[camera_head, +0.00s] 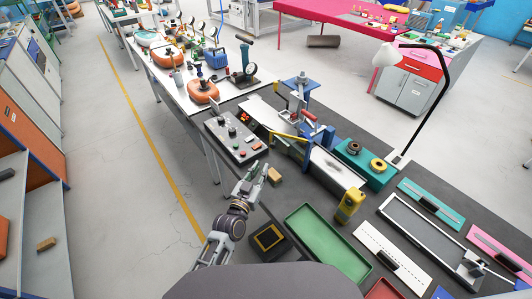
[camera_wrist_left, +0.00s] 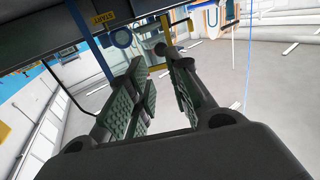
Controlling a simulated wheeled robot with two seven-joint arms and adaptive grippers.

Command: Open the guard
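The machine (camera_head: 325,162) stands on the dark bench in the head view, with blue posts (camera_head: 306,153) and a yellow bar (camera_head: 287,137) along its near side. The bar and posts look like part of its guard, but I cannot make out the guard's panel or how far it is open. My left gripper (camera_head: 259,172) is beside the bench's left edge, below the control panel and apart from the machine. In the left wrist view my left gripper (camera_wrist_left: 160,76) has its padded fingers apart with nothing between them. My right gripper is not in view.
A green tray (camera_head: 326,243), yellow device (camera_head: 349,205) and lamp (camera_head: 440,95) are to the right. Open floor (camera_head: 150,200) lies left.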

